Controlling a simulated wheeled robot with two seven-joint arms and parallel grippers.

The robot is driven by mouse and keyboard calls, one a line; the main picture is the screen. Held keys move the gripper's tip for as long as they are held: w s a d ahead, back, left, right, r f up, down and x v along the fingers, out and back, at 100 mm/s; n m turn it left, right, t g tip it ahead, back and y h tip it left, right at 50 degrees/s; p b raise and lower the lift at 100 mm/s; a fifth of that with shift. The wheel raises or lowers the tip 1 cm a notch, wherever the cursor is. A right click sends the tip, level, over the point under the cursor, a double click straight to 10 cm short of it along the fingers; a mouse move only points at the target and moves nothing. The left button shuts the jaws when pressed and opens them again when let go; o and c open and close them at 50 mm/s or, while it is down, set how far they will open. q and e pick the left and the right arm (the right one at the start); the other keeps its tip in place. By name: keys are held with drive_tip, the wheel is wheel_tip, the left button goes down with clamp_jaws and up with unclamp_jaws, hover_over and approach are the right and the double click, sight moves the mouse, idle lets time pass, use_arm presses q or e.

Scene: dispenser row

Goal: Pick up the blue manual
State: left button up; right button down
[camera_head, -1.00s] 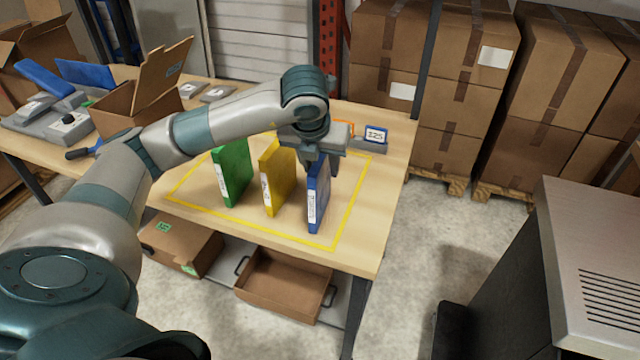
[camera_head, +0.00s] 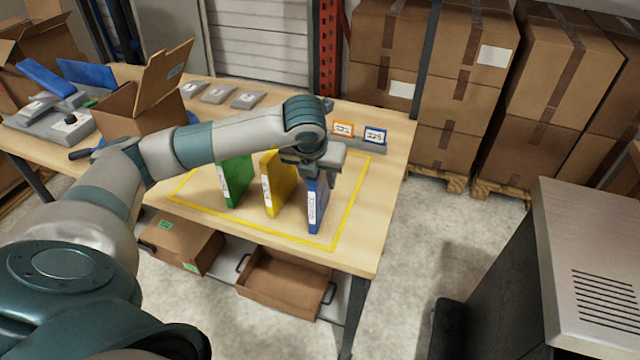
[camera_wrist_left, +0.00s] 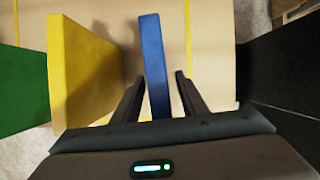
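The blue manual (camera_head: 317,207) stands upright at the right of a row on the table, inside a yellow outline. My left gripper (camera_head: 317,176) is above it, pointing down, and hides its upper part in the head view. In the left wrist view, the blue manual (camera_wrist_left: 154,65) passes between the two open fingers of my left gripper (camera_wrist_left: 158,92). A gap shows on each side of it, wider on the right. My right gripper is not in view.
A yellow manual (camera_head: 271,190) and a green manual (camera_head: 236,180) stand to the left of the blue one. Small numbered signs (camera_head: 375,136) stand behind. An open cardboard box (camera_head: 140,112) is on the table at the left. The outlined area's front (camera_head: 290,228) is clear.

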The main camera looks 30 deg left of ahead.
use_arm(q)
drive_tip(key=shift+w+f, duration=0.25)
drive_tip(key=shift+f, duration=0.45)
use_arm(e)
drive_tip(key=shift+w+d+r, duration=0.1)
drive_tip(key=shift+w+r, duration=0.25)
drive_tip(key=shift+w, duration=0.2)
use_arm(q)
clamp_jaws()
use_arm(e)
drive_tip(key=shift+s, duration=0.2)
use_arm(q)
drive_tip(key=shift+w, duration=0.1)
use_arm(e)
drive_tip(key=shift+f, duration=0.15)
